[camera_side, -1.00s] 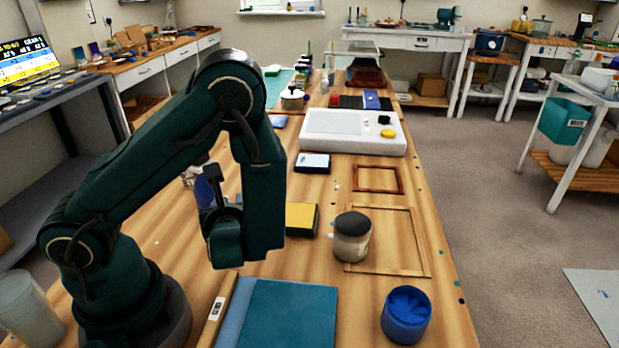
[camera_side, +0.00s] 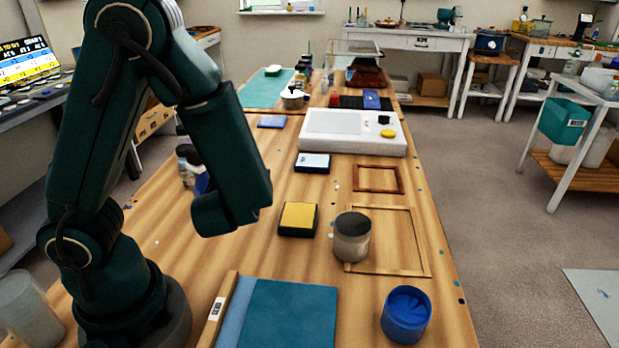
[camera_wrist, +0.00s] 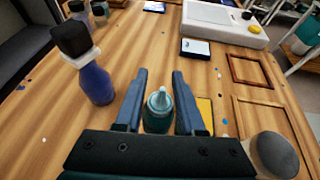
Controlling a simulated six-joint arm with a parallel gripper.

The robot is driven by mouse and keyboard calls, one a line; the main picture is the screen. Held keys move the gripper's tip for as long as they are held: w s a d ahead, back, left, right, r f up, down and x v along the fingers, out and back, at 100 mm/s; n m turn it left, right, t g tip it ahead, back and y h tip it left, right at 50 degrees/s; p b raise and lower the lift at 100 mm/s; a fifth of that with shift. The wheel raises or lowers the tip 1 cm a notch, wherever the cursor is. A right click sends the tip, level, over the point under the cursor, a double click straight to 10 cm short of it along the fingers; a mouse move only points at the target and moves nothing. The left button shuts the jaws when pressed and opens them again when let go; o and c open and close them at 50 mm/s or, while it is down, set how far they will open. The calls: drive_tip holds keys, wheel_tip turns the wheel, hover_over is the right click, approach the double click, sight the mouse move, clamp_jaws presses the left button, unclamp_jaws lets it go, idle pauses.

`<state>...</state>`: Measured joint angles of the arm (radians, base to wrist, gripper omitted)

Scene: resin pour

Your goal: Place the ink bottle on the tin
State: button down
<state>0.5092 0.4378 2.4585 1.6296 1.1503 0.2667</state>
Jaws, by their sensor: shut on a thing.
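My gripper (camera_wrist: 160,73) is shut on a teal bottle with a pale pointed nozzle (camera_wrist: 159,106), which I take for the ink bottle. It sits upright between the fingers in the wrist view; the side view hides the fingers and bottle behind my arm. I cannot tell for sure which thing is the tin. A round container with a dark grey lid (camera_side: 352,237) stands right of my arm; the wrist view shows it at lower right (camera_wrist: 277,154). A yellow-topped dark box (camera_side: 298,219) lies to its left, partly behind a finger in the wrist view (camera_wrist: 205,112).
A blue bottle with a black cap (camera_wrist: 95,80) stands left of my gripper. A blue round tub (camera_side: 406,314) stands at the front right. A wooden frame (camera_side: 417,240) lies by the grey-lidded container. A teal mat (camera_side: 290,315) lies in front. A white device (camera_side: 352,132) is farther back.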

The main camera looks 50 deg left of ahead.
sight(351, 238)
drive_tip(key=w+d+r+m+t+h, duration=0.4)
drive_tip(key=w+r+m+t+h, duration=0.1)
drive_tip(key=w+r+m+h, duration=0.4)
drive_tip(key=shift+n+g+y, duration=0.3)
drive_tip(key=shift+n+y, duration=0.4)
drive_tip(key=w+d+f, duration=0.1)
drive_tip(key=d+f, duration=0.1)
drive_tip(key=d, duration=0.1)
drive_tip(key=w+d+f, duration=0.1)
drive_tip(key=d+f, duration=0.1)
drive_tip(key=d, duration=0.2)
drive_tip(key=w+d+f, duration=0.2)
drive_tip(key=d, duration=0.1)
drive_tip(key=shift+d+f, duration=0.15)
drive_tip(key=shift+d, duration=0.2)
drive_tip(key=shift+f, duration=2.05)
drive_tip(key=shift+f, duration=0.1)
drive_tip(key=c, duration=0.5)
unclamp_jaws()
